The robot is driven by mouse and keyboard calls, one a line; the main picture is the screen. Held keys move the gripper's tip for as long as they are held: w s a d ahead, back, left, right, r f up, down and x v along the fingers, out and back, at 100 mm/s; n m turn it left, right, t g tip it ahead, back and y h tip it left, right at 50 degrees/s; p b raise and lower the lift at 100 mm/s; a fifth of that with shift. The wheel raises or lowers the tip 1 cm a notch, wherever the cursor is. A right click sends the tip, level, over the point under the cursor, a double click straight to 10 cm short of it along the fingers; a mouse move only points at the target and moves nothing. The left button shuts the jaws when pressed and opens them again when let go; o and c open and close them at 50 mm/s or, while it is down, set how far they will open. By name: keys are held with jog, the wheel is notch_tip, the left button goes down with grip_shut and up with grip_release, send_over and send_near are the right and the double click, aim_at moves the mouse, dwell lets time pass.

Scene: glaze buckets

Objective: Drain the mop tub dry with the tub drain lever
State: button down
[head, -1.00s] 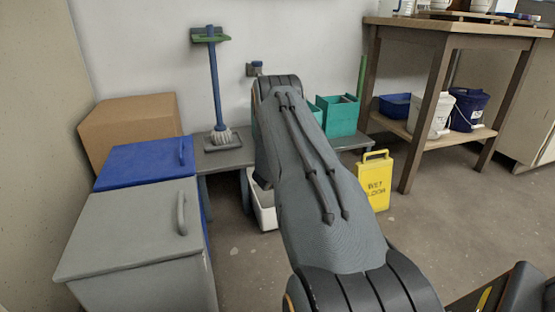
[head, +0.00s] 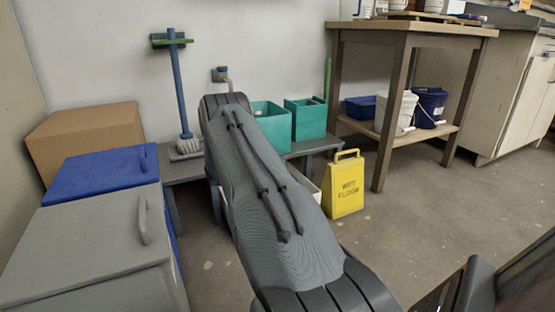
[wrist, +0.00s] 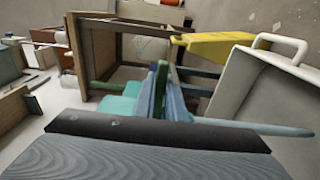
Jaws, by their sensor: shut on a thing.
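My forearm covers the middle of the head view and hides my gripper.
A yellow wet-floor sign (head: 345,185) stands right of the tub. Teal bins (head: 305,118) and a mop (head: 180,95) are on the grey bench (head: 180,172). Grey (head: 90,240) and blue (head: 100,172) lidded bins flank the left. A wooden table (head: 410,28) stands right; floor before it is clear.

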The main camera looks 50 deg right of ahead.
jog(key=shift+s, duration=0.1)
jog(key=c, duration=1.8)
grip_release()
jog(key=shift+d, duration=0.15)
jog(key=shift+a, duration=0.2)
jog(key=shift+a, duration=0.15)
jog(key=p+v, duration=0.2)
jog(key=v, duration=0.5)
jog(key=shift+a+p, duration=0.2)
jog(key=shift+p, duration=0.2)
